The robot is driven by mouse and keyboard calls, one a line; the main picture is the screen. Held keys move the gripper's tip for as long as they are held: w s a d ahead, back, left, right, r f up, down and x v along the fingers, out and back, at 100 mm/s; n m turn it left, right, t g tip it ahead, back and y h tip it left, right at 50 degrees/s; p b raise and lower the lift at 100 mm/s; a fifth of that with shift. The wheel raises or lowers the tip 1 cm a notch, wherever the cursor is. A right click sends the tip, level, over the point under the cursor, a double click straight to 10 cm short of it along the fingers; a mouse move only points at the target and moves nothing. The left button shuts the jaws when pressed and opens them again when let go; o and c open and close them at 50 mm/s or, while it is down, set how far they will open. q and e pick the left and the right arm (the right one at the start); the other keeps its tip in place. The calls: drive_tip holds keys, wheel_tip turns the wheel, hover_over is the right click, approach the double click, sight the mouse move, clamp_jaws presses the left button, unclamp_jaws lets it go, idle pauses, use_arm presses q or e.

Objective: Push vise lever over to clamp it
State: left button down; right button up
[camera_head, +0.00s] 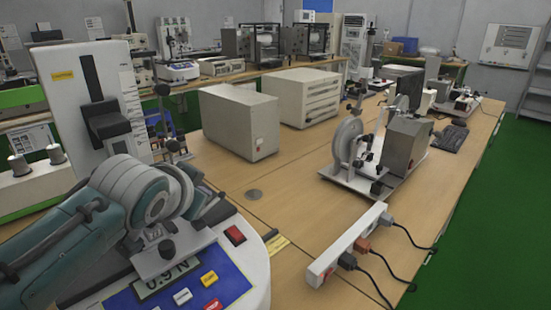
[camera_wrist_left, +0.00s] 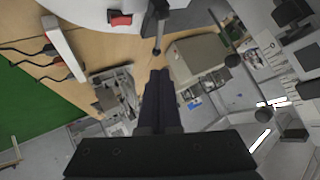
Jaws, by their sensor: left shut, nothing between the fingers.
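The lower vise (camera_head: 165,257) is a small grey metal block on the test stand, partly covered by my left arm in the head view. A lever with a dark ball end (camera_wrist_left: 156,51) reaches down from the top of the left wrist view; it appears to be the vise lever. My left gripper (camera_wrist_left: 160,73) is shut and empty, its black fingertips just below the ball in that picture. A small gap shows between them; depth is unclear. In the head view my wrist largely hides the fingers. My right gripper is in neither view.
A power strip (camera_head: 345,245) and pendulum tester (camera_head: 350,140) lie right.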

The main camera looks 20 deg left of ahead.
use_arm(q)
drive_tip(key=w+r+v, duration=0.1)
drive_tip(key=v, duration=0.5)
drive_tip(key=shift+s+d+r+p, duration=0.2)
drive_tip(key=shift+s+d+p, duration=0.15)
drive_tip(key=shift+p, duration=0.1)
